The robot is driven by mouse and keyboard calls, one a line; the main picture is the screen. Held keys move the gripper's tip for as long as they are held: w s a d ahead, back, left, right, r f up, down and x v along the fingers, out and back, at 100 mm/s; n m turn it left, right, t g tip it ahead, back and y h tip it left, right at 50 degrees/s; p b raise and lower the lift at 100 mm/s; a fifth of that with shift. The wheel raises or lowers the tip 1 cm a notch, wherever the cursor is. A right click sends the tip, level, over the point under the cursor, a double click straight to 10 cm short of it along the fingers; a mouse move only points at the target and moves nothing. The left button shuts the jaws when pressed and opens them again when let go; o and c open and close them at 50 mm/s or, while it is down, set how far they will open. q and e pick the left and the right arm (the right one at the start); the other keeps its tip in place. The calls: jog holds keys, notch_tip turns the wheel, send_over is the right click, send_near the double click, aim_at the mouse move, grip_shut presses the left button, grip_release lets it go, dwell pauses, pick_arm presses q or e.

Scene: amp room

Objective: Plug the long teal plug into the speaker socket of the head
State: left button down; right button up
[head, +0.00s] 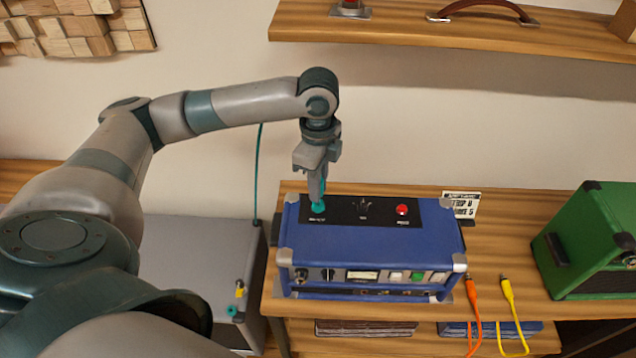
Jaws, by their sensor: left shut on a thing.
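The blue amp head (370,243) stands on the wooden bench, with a black panel on its top. My left gripper (317,190) points straight down over the left end of that panel. It is shut on a teal plug (318,207), mostly hidden by the fingers. The plug's lower end is at the left position on the panel; I cannot tell how deep it sits or whether it is the long one. The socket beneath is hidden. A teal cable (259,175) hangs behind my left arm. My right gripper is not in view.
A red part (402,209) and small central fittings (363,207) are on the panel. Orange (473,299) and yellow (506,290) cables hang at the bench's front. A green cabinet (590,240) stands right, a grey cabinet (190,245) left. A wooden shelf (400,28) runs above.

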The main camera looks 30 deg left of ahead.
pick_arm(q)
jog(key=shift+f, duration=0.1)
dwell(0.4)
jog(key=shift+f+p, duration=0.1)
jog(key=shift+p, duration=0.65)
jog(key=shift+f+p, duration=0.35)
jog(key=shift+f, duration=0.1)
dwell(1.0)
jog(key=shift+f+p, duration=0.3)
jog(key=shift+p, duration=0.15)
dwell(0.5)
jog(key=shift+f, duration=0.25)
dwell(0.8)
jog(key=c, duration=1.6)
grip_release()
jog(key=shift+r, duration=0.1)
